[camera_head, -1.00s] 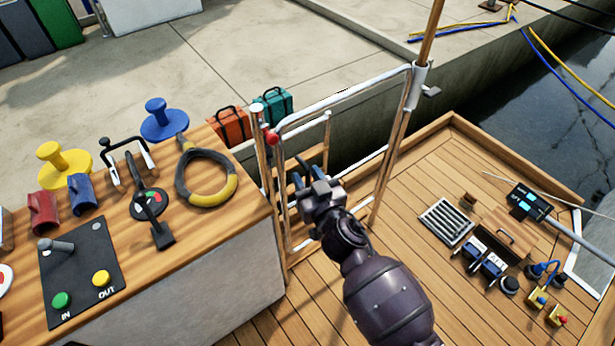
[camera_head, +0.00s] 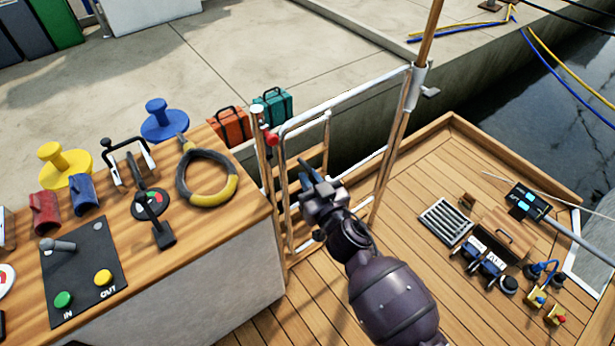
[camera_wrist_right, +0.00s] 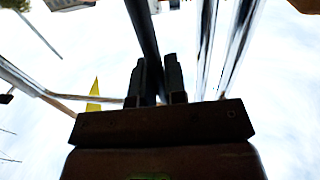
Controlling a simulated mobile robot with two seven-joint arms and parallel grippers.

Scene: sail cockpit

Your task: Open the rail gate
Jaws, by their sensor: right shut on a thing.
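The rail gate (camera_head: 345,101) is a white tubular frame standing between a post (camera_head: 262,160) by the console and a wooden post on the right (camera_head: 392,150). In the right wrist view the fingers (camera_wrist_right: 158,85) are shut around a dark bar (camera_wrist_right: 143,35), which appears to be part of the gate. My left gripper is not in view.
Orange (camera_head: 229,125) and teal (camera_head: 273,106) cases stand on the quay beyond. A grate (camera_head: 446,221) and small gear lie on the deck at right.

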